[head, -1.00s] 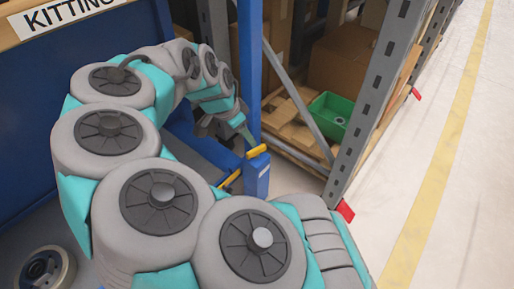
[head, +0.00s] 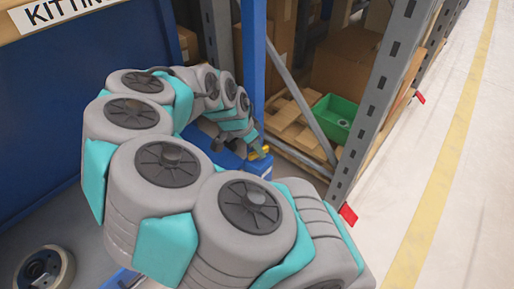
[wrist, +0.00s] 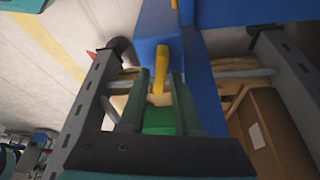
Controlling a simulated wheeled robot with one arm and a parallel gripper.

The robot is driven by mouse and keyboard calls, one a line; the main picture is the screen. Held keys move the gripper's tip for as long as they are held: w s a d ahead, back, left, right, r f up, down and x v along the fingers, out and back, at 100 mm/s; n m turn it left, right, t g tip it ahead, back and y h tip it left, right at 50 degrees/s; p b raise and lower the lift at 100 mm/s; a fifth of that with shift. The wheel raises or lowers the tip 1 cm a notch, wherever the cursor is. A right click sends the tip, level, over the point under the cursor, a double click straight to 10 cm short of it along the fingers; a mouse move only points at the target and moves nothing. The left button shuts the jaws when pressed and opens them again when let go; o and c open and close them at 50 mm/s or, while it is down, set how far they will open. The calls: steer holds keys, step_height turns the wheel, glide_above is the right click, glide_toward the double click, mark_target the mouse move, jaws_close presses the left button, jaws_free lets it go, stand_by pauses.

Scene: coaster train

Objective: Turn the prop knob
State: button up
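The prop knob (head: 262,151) is a short yellow bar on the blue housing (head: 258,166) at the foot of a blue post. In the head view, my arm partly hides it. In the wrist view, the yellow knob (wrist: 157,76) reaches down from the blue housing (wrist: 157,30) into the space between my fingers. My gripper (wrist: 160,82) is open, one green finger on each side of the knob, with small gaps that look clear. In the head view, my gripper (head: 252,147) is at the knob, its fingertips small and partly hidden.
A blue upright post (head: 253,60) stands behind the knob. To the right are a grey rack upright (head: 378,105), a green bin (head: 334,117) and cardboard boxes (head: 345,65). A blue panel with a kitting sign (head: 62,12) stands at left. The floor at right is clear.

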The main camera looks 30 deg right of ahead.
jaws_close()
steer(key=shift+a+f, duration=0.1)
stand_by(0.4)
